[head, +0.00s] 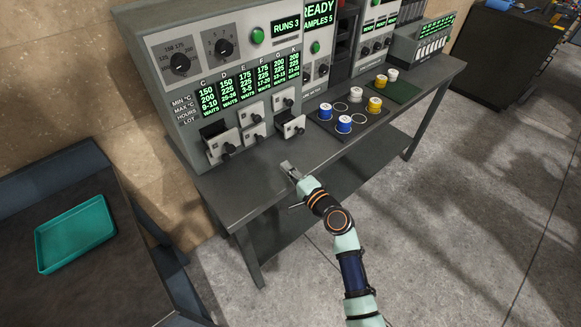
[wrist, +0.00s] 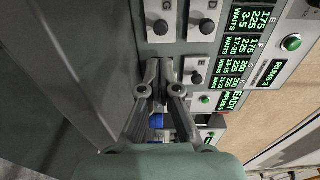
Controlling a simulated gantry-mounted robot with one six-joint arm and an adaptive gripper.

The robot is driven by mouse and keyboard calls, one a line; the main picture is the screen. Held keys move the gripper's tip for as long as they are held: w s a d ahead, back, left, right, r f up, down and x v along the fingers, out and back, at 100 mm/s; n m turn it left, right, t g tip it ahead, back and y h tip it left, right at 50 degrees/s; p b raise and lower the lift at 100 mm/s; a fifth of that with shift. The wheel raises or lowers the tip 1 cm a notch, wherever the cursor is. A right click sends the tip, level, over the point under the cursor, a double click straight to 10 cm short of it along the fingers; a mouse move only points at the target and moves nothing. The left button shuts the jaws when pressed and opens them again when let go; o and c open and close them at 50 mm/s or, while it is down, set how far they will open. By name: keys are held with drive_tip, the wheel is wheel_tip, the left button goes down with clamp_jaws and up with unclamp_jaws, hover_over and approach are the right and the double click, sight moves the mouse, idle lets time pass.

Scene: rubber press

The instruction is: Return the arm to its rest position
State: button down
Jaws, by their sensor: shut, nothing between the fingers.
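My gripper (head: 289,170) is over the front edge of the grey bench (head: 254,180), in front of the drawers of the grey machine. In the wrist view my gripper (wrist: 159,66) shows with its fingers together and nothing between them. My arm reaches up to it from the bottom of the head view. The rest position itself is not marked in either view.
The machine (head: 187,100) has several small drawers, and at least one (head: 221,142) stands out. A dark tray (head: 350,129) holds blue, white and yellow pieces. A green pad (head: 398,91) lies beyond. A teal tray (head: 74,235) lies on the left table. Open floor (head: 470,220) is at right.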

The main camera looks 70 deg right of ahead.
drive_tip(key=shift+s+a, duration=0.35)
drive_tip(key=shift+s, duration=0.15)
